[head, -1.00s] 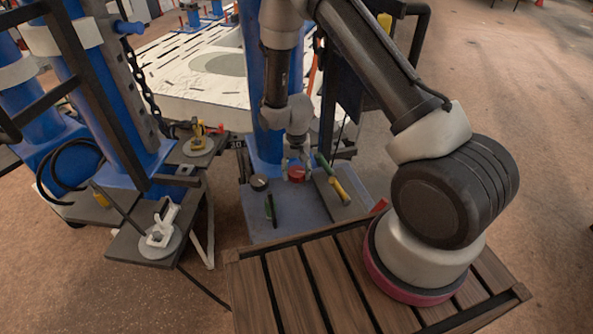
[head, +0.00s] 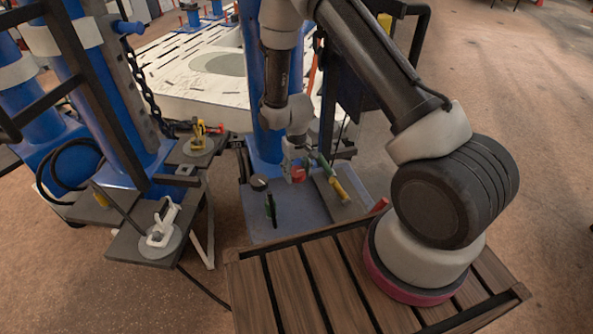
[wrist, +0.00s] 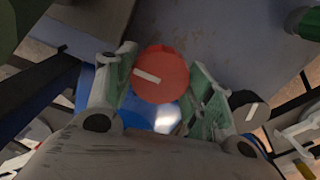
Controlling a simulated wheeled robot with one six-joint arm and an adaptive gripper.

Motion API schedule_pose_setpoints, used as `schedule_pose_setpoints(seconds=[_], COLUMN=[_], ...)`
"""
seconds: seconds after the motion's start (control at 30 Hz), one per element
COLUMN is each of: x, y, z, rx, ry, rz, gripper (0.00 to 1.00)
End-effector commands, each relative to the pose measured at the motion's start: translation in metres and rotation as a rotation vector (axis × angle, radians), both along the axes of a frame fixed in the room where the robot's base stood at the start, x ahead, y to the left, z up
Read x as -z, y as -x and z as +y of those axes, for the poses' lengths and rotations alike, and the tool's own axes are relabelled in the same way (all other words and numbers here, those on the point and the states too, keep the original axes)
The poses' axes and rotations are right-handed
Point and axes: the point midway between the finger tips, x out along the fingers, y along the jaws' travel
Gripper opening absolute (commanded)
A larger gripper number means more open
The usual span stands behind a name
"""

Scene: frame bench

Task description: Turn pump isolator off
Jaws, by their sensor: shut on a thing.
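A red round knob (wrist: 165,82) with a white pointer bar sits between the fingers of my gripper (wrist: 163,62) in the wrist view. The bar slants slightly down to the right there. In the head view the red knob (head: 298,175) stands on the grey-blue bench plate (head: 290,222), partly hidden by my gripper (head: 294,160). My gripper is shut on the red knob, one finger on each side. No label is readable, so I cannot confirm that it is the pump isolator.
A black knob (head: 259,182) with a white bar stands just left of the red one; it shows at right in the wrist view (wrist: 251,112). A green-and-yellow handled thing (head: 335,184) lies close right.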

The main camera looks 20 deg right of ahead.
Motion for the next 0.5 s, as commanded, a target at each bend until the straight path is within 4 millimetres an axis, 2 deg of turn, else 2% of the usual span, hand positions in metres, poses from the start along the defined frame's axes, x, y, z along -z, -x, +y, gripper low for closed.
schedule_pose_setpoints(seconds=[0.27,0.3,0.4,0.5], x=[-0.0004,-0.0004,-0.0003,-0.0002], y=[-0.0007,-0.0006,-0.0005,-0.0004], z=[0.0002,0.0002,0.0001,0.0001], rx=[-0.003,-0.003,-0.002,-0.002], ry=[0.0,0.0,0.0,0.0], rz=[-0.001,-0.001,-0.001,-0.001], gripper=[0.29,0.6,0.74,0.74])
